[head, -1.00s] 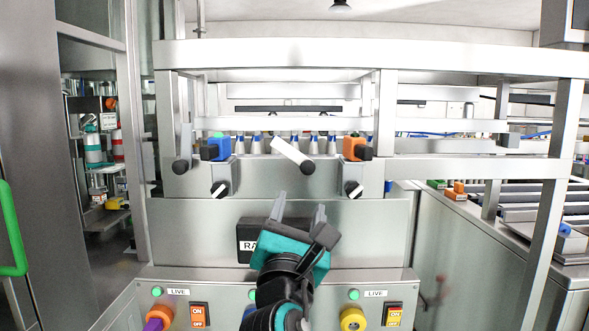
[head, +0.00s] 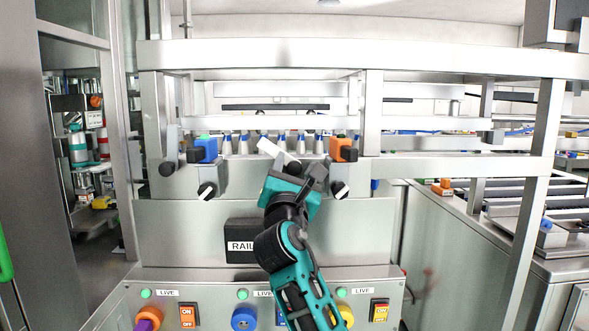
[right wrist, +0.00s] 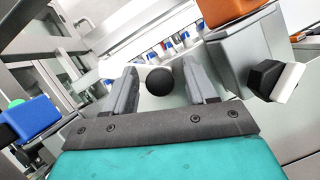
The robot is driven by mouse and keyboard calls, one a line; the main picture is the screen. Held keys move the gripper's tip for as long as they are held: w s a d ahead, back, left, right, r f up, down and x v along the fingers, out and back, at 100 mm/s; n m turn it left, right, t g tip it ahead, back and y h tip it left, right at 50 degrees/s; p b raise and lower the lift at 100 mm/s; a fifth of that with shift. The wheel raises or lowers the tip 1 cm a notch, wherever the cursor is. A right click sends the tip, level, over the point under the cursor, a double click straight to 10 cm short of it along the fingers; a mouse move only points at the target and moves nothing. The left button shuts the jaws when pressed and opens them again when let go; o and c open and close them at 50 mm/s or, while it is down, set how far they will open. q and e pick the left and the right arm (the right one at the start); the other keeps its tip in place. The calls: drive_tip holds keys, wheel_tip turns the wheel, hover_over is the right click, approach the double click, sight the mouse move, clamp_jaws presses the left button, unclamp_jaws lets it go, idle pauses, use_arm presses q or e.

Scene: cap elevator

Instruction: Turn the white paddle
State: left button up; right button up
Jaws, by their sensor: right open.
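The white paddle (head: 269,147) is a tilted white bar on the machine front in the head view, running from upper left to lower right with a dark round end. My right gripper (head: 289,170) is at its lower right end and partly covers it. In the right wrist view my right gripper (right wrist: 160,72) is open, its two grey fingers on either side of a black round knob (right wrist: 159,81), apparently the paddle's end. I cannot tell whether the fingers touch it. My left gripper is not in view.
A blue block (head: 206,150) and an orange block (head: 342,149) flank the paddle, with black-and-white knobs (head: 207,190) below. Several blue-and-white bottles stand behind. A RAIL sign (head: 241,246) and a panel of switches (head: 187,316) lie below. Metal bars cross above.

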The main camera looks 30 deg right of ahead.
drive_tip(key=shift+c, duration=0.2)
clamp_jaws()
idle(0.3)
